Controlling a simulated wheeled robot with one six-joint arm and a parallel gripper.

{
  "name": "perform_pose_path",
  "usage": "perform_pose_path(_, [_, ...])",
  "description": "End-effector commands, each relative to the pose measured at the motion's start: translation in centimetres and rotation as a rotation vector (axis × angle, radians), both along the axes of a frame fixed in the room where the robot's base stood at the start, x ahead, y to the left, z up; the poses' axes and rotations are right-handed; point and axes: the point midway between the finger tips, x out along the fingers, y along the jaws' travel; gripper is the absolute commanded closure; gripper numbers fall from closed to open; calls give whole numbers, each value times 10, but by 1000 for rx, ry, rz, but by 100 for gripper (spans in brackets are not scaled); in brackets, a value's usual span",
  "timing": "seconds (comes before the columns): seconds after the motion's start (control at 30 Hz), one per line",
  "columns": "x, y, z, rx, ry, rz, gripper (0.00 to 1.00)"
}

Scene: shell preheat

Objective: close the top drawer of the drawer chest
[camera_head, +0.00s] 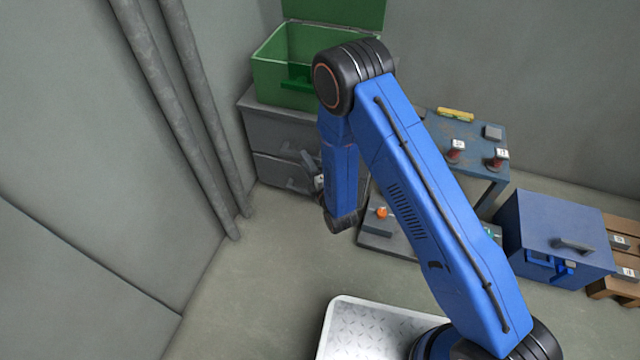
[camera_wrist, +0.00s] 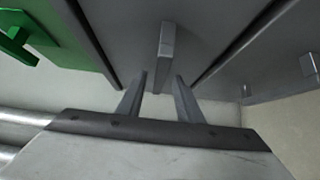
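The grey drawer chest (camera_head: 246,100) stands in the far corner, with two drawer fronts showing. The top drawer (camera_head: 280,132) is the upper one; how far it stands out I cannot tell. In the wrist view, turned sideways, the top drawer front (camera_wrist: 140,55) fills the middle, with its bar handle (camera_wrist: 166,45) ahead of my fingers. My gripper (camera_wrist: 160,90) is open and empty, its two fingers apart and pointing at that front. The handle lies just beyond the fingertips, not visibly between them. In the head view my gripper (camera_head: 312,168) is beside the chest, partly hidden by my arm.
An open green box (camera_head: 272,80) sits on the chest. The lower drawer (camera_head: 280,172) has its own handle (camera_wrist: 308,66). Pipes run down the left wall. A blue table (camera_head: 480,135), a blue cabinet (camera_head: 550,215) and pallets (camera_head: 622,230) stand right.

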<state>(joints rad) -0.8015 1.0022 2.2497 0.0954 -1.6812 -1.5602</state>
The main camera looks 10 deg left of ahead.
Motion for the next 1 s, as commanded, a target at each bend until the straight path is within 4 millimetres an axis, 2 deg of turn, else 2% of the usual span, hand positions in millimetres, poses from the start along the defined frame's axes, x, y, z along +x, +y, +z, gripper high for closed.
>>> perform_pose_path(0.5, [-77, -66, -1, -3, 3, 0, 67])
perform_pose_path(0.7, [-93, -80, -1, -2, 1, -1, 67])
perform_pose_path(1.0, [-98, -85, 0, -1, 1, -2, 67])
